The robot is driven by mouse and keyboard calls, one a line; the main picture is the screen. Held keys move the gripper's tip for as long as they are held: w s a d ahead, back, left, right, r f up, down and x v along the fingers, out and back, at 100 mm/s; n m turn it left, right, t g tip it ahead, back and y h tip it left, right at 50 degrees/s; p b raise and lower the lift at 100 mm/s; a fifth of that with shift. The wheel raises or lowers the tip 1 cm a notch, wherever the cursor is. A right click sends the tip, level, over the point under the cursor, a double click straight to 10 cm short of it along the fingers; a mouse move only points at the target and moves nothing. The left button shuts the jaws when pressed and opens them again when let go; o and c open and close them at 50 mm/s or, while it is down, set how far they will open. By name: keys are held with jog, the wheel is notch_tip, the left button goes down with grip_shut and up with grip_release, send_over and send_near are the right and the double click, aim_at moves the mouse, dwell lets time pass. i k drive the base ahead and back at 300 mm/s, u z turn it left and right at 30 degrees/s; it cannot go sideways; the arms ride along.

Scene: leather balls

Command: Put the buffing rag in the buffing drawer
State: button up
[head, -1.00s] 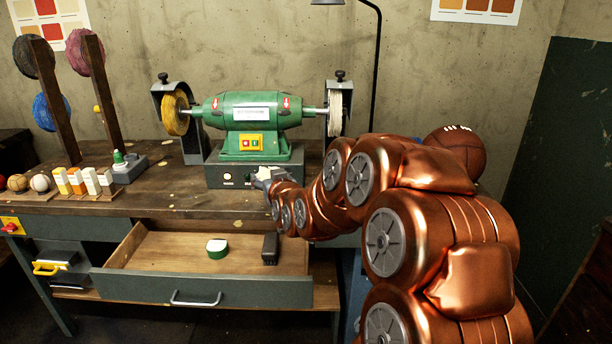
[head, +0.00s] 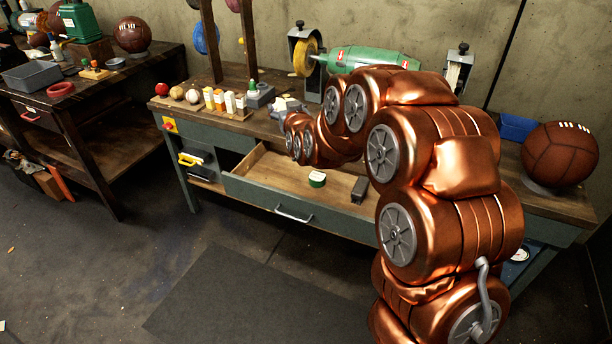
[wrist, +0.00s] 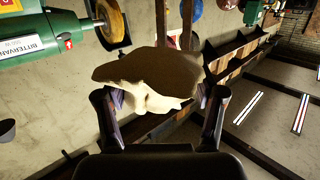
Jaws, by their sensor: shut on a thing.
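The buffing rag (wrist: 145,78) is a pale cream cloth, bunched up between the fingers of my gripper (wrist: 163,97) in the wrist view. My gripper is shut on it, and its loose folds spread out beyond the fingertips. In the head view my gripper (head: 282,112) is small and partly hidden by my arm, above the bench top. A drawer (head: 250,194) under the bench stands pulled open, below my gripper. Inside it lie a green and white round tin (head: 317,180) and a dark block (head: 360,189). My arm hides the drawer's right part.
The green buffing machine (head: 375,60) stands on the bench behind my arm. A rack of small balls and bottles (head: 205,106) is left of my gripper. A brown ball (head: 560,155) sits at the bench's right end. Another bench (head: 85,95) stands at left; open floor lies in front.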

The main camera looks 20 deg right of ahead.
aim_at(265, 177)
jog(key=u, duration=1.5)
jog(key=i, duration=4.2)
jog(key=z, duration=2.95)
